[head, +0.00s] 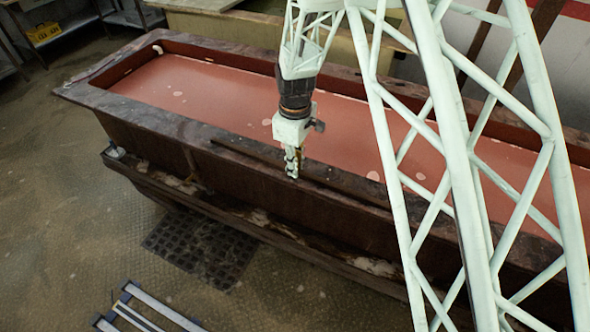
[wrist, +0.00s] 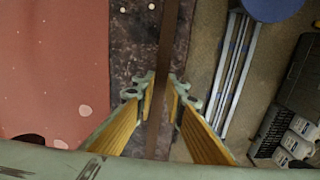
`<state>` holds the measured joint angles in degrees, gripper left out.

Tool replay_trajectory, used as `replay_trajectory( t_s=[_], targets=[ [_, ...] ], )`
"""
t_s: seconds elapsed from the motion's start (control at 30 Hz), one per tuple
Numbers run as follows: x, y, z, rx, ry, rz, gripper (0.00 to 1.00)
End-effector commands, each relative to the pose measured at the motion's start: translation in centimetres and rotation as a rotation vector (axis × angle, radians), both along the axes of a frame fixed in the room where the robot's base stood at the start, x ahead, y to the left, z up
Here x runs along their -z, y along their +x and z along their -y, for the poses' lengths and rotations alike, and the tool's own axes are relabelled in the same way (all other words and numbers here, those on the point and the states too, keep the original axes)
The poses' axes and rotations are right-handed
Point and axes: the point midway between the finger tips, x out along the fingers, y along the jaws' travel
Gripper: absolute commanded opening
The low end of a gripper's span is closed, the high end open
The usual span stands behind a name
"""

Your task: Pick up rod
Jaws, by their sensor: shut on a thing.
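The rod (head: 342,189) is long, thin and dark rusty brown. It lies along the near rim of the trough in the head view. My gripper (head: 292,172) points down at that rim and is shut on the rod partway along its length. In the wrist view the rod (wrist: 168,38) runs from the top edge down between the two fingers of my gripper (wrist: 156,95), which have yellow-orange inner pads. The stretch of rod at the fingers is partly hidden in the head view. I cannot tell whether the rod still touches the rim.
The long trough (head: 90,97) has a reddish floor and a dark, worn rim. A lower ledge (head: 250,222) runs along its near side. A dark floor grate (head: 202,248) and a metal frame (head: 150,312) lie in front. Shelves stand at the far left.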

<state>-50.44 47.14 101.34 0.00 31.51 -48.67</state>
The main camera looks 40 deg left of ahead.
Motion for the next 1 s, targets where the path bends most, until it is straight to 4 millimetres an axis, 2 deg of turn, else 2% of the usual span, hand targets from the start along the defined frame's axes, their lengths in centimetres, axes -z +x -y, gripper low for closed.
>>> replay_trajectory(
  t_s=[0.27, 0.73, 1.0],
  targets=[
    [-0.6, 0.0, 0.0, 0.000, 0.001, 0.001, 0.00],
    [-3.6, 0.0, 0.0, 0.000, 0.001, 0.001, 0.00],
    [-3.8, -1.6, 2.0, 0.000, -0.001, -0.001, 0.00]
  ],
)
